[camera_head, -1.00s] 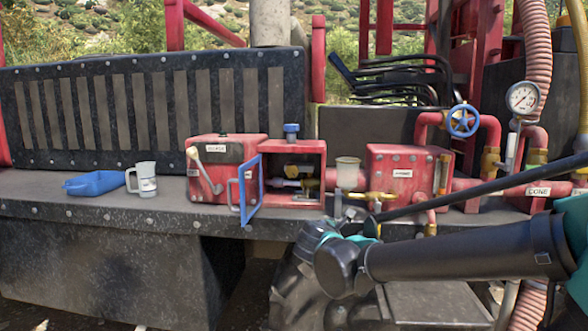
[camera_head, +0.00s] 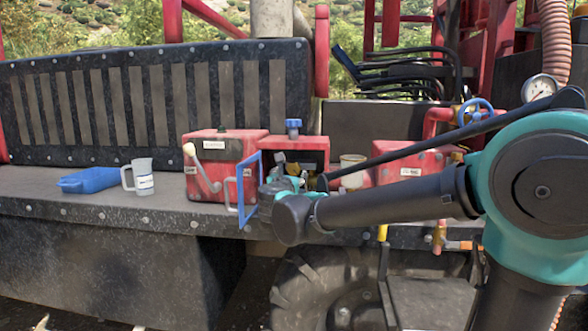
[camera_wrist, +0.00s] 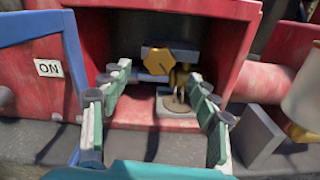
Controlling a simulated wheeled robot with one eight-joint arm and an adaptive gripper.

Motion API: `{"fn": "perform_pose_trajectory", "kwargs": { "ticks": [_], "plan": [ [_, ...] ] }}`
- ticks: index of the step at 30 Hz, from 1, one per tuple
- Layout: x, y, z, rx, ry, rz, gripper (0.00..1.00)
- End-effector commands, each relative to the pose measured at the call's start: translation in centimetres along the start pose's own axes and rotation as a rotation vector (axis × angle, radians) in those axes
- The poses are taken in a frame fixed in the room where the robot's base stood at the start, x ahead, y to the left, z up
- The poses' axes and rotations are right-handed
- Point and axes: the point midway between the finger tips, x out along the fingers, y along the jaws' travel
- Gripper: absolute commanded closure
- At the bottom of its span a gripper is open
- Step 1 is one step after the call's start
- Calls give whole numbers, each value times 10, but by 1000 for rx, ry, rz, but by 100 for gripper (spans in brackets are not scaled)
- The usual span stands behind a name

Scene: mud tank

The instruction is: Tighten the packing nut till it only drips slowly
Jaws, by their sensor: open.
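The packing nut, a brass hexagon (camera_wrist: 170,63), shows inside the open red box (camera_wrist: 200,20) in the wrist view. A pale shaft runs beside it, and a brass fitting (camera_wrist: 180,88) stands just below and right of it. My gripper (camera_wrist: 160,90) is open and empty at the mouth of the box, its green-padded fingers spread to either side, with the nut farther in. In the head view my gripper (camera_head: 290,185) is at the box front, and my arm hides much of the opening. I cannot make out any drip.
The blue-framed door (camera_head: 246,190) stands open left of my gripper. A red box with a lever (camera_head: 220,165) is beside it. A white mug (camera_head: 142,180) and blue tray (camera_head: 90,180) sit at the left. A pale cup (camera_head: 352,170) stands right of the opening.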

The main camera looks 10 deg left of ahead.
Motion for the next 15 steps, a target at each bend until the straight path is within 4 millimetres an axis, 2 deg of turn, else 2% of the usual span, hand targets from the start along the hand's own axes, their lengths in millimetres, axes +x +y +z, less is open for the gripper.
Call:
{"fn": "perform_pose_trajectory", "kwargs": {
  "ticks": [1,6,15],
  "plan": [
    [12,-1,0,0,0,-4,39],
    [45,-1,0,1,0,-3,39],
    [83,-1,0,1,0,-2,39]
  ]
}}
